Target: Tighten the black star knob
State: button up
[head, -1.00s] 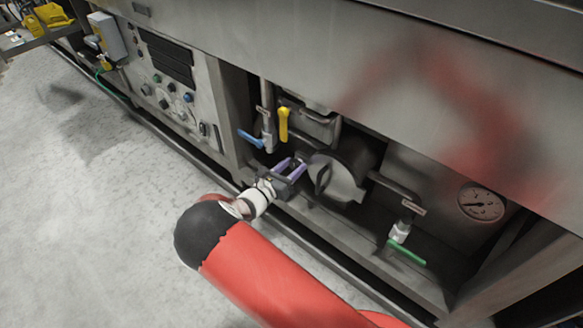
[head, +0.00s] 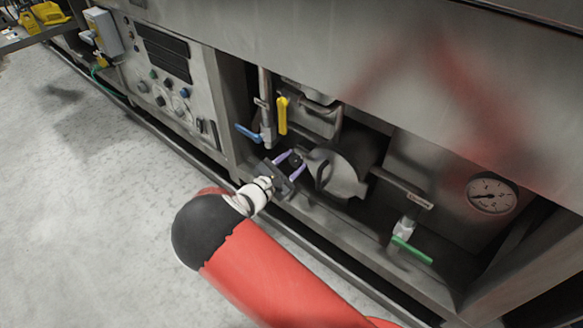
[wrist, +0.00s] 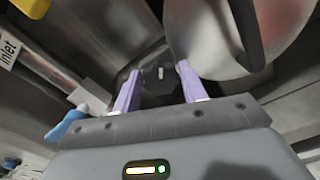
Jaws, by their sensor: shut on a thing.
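The black star knob (head: 295,160) sits at the left edge of the round metal cover (head: 341,176). My gripper (head: 297,158) has its purple fingers on either side of the knob and is shut on it. In the wrist view the dark knob (wrist: 157,76) shows between the two purple fingertips of my gripper (wrist: 158,70), partly in shadow. Its lobes are hard to make out there. The round cover (wrist: 220,35) fills the upper right of the wrist view, close beside the right finger.
A blue-handled valve (head: 249,133) and a yellow handle (head: 282,115) stand up and left of the knob. A green-handled valve (head: 411,250) and a gauge (head: 491,196) are to the right. The metal frame sill (head: 340,238) runs below. The floor (head: 90,220) at left is clear.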

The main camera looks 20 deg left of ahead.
jog(key=m+b, duration=0.1)
jog(key=m, duration=0.1)
jog(key=m+b, duration=0.1)
jog(key=b, duration=0.1)
jog(key=shift+f+m, duration=0.35)
jog(key=shift+m, duration=0.05)
jog(key=m+b, duration=0.3)
jog(key=b, duration=0.1)
jog(key=shift+d+f+m, duration=0.1)
jog(key=shift+m, duration=0.2)
jog(key=m+b, duration=0.2)
jog(key=shift+m, duration=0.4)
jog(key=m, duration=0.2)
jog(key=shift+m+b, duration=0.3)
jog(key=m, duration=0.4)
jog(key=shift+m, duration=0.3)
jog(key=m, duration=0.3)
jog(key=shift+m, duration=0.3)
jog(key=m, duration=0.3)
jog(key=shift+m, duration=0.3)
jog(key=shift+f+m, duration=0.1)
jog(key=shift+m, duration=1.8)
jog(key=shift+a, duration=0.2)
